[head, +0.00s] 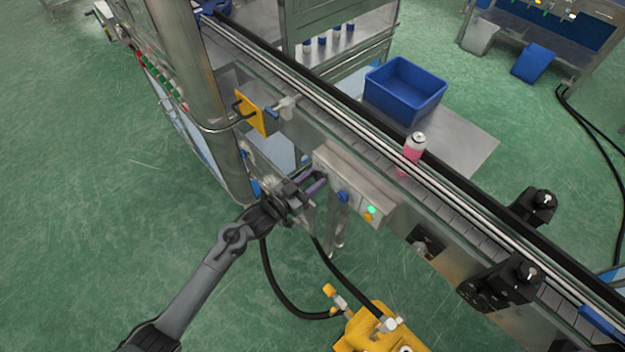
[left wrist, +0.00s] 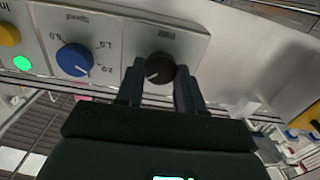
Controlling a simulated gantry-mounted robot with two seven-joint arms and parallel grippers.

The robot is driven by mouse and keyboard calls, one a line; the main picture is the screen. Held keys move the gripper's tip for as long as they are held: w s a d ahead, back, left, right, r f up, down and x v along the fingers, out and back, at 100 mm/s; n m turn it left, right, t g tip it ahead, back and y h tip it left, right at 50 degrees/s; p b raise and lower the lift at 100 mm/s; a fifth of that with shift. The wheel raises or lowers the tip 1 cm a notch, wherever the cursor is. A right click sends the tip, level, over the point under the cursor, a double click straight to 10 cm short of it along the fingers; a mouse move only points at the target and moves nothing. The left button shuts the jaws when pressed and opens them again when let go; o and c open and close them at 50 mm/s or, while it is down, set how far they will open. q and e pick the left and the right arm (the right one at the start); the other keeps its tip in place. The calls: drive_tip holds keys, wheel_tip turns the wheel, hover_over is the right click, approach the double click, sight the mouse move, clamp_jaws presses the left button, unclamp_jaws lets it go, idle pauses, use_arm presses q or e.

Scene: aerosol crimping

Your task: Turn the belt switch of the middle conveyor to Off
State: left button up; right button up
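The belt switch is a small black knob (left wrist: 160,68) on the grey control box (head: 352,180) fixed to the side of the conveyor. A pale pointer mark shows on the knob, toward its lower left in the left wrist view. My left gripper (head: 318,184) is at the left end of the box in the head view and covers the knob there. In the left wrist view my left gripper (left wrist: 158,76) has its fingers on either side of the knob, apparently with small gaps. It looks open. My right gripper is not in view.
Beside the switch are a blue speed knob (left wrist: 75,58), a lit green button (left wrist: 22,63) and a yellow button (left wrist: 8,33). A pink can (head: 413,148) stands on the conveyor. A blue bin (head: 405,90) is behind it. A yellow machine (head: 378,330) stands below.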

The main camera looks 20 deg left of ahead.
use_arm(q)
drive_tip(key=shift+c, duration=0.9)
drive_tip(key=n+p, duration=0.3)
drive_tip(key=shift+r, duration=0.2)
drive_tip(key=n+p, duration=0.4)
drive_tip(key=n, duration=0.1)
drive_tip(key=shift+a+n, duration=0.1)
drive_tip(key=shift+n, duration=0.3)
drive_tip(key=n+p, duration=0.3)
drive_tip(key=n, duration=0.2)
drive_tip(key=shift+f, duration=0.15)
drive_tip(key=n+p, duration=0.1)
drive_tip(key=n, duration=0.2)
drive_tip(key=shift+n, duration=0.4)
drive_tip(key=shift+f+n+p, duration=0.15)
drive_tip(key=shift+n+p, duration=0.4)
drive_tip(key=shift+n, duration=0.55)
